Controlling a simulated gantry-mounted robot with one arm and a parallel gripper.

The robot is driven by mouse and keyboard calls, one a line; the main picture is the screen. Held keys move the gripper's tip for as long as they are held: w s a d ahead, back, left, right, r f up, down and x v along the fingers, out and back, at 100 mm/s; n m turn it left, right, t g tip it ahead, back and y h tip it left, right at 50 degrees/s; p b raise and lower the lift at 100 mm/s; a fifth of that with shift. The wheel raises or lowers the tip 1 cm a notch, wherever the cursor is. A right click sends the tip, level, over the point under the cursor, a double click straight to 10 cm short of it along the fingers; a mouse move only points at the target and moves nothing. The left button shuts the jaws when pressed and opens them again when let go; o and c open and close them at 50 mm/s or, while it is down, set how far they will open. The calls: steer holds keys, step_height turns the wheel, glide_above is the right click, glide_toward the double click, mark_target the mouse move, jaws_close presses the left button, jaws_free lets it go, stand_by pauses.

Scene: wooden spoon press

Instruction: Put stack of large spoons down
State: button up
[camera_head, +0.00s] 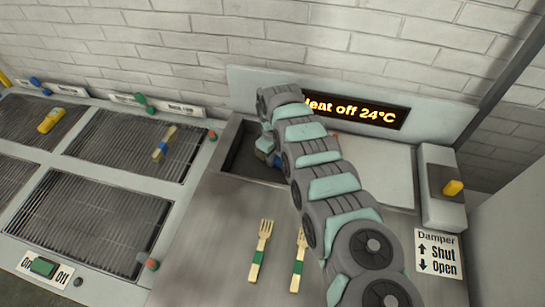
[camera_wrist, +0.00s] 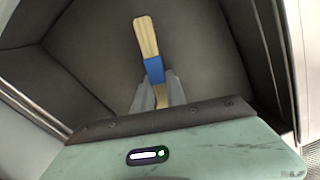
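My gripper (camera_wrist: 159,88) is low inside the dark recess (camera_head: 240,157) left of my arm. In the wrist view its two grey fingers close on both sides of a wooden piece with a blue band, the stack of large spoons (camera_wrist: 147,40). One wooden end points away past the fingers, and the blue band sits just beyond the fingertips. How many spoons are stacked cannot be told. The other end is hidden behind the gripper body. In the head view my arm hides most of the gripper and the stack. Whether the stack touches the recess floor is unclear.
Two green-banded wooden forks (camera_head: 261,250) lie on the metal top in front. Grates at the left hold a blue-banded utensil (camera_head: 165,143) and a yellow object (camera_head: 51,120). A damper box (camera_head: 440,188) stands at the right. The sign (camera_head: 355,109) reads "Heat off 24°C", partly covered.

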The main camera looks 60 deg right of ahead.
steer(key=o, duration=0.4)
steer(key=shift+r, duration=0.1)
step_height(320, 180, up, 12)
steer(key=p, duration=0.1)
steer(key=shift+p, duration=0.35)
stand_by(0.4)
